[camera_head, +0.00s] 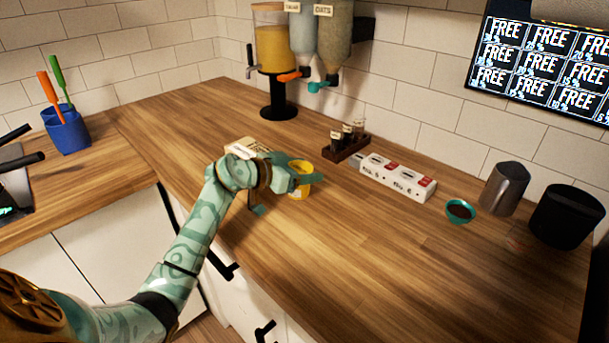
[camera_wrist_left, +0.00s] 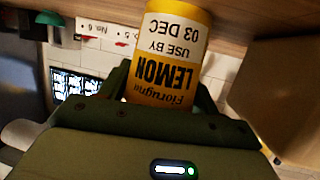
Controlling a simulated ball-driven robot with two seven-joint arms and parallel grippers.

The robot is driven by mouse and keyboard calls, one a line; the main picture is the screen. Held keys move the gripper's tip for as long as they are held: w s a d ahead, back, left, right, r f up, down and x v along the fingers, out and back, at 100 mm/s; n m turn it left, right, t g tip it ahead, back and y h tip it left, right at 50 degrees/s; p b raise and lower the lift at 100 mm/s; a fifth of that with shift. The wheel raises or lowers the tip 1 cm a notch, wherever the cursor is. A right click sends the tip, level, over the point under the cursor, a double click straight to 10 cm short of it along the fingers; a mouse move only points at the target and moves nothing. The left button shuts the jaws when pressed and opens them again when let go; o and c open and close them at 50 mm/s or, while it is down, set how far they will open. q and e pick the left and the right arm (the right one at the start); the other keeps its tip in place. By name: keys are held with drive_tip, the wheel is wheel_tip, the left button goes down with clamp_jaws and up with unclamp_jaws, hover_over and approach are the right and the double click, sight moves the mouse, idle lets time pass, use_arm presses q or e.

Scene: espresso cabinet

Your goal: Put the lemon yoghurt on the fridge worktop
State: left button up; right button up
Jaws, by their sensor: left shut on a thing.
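The lemon yoghurt (camera_head: 300,187) is a yellow and white tub at the middle of the wooden worktop (camera_head: 400,270). In the left wrist view its label (camera_wrist_left: 168,75) reads LEMON and USE BY 03 DEC, upside down in the picture. My left gripper (camera_head: 290,183) is shut on the tub, with a finger on either side of it. The tub is at or just above the worktop; I cannot tell whether it touches. My right gripper is not in view.
A white power strip (camera_head: 395,178) and a dark rack of small vials (camera_head: 346,142) lie behind. A cream box (camera_head: 246,147) is just beyond my gripper. A teal bowl (camera_head: 459,211), metal cup (camera_head: 503,188) and black container (camera_head: 566,217) stand right. The front middle worktop is clear.

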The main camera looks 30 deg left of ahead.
use_arm(q)
drive_tip(key=shift+s, duration=0.1)
drive_tip(key=o, duration=1)
drive_tip(key=shift+o, duration=0.2)
drive_tip(key=shift+s+a+r+p, duration=0.1)
drive_tip(key=shift+s+r+p, duration=0.15)
drive_tip(key=shift+p, duration=0.05)
drive_tip(key=p+v, duration=0.3)
drive_tip(key=v, duration=0.8)
drive_tip(key=shift+s, duration=0.15)
drive_tip(key=shift+a, duration=0.1)
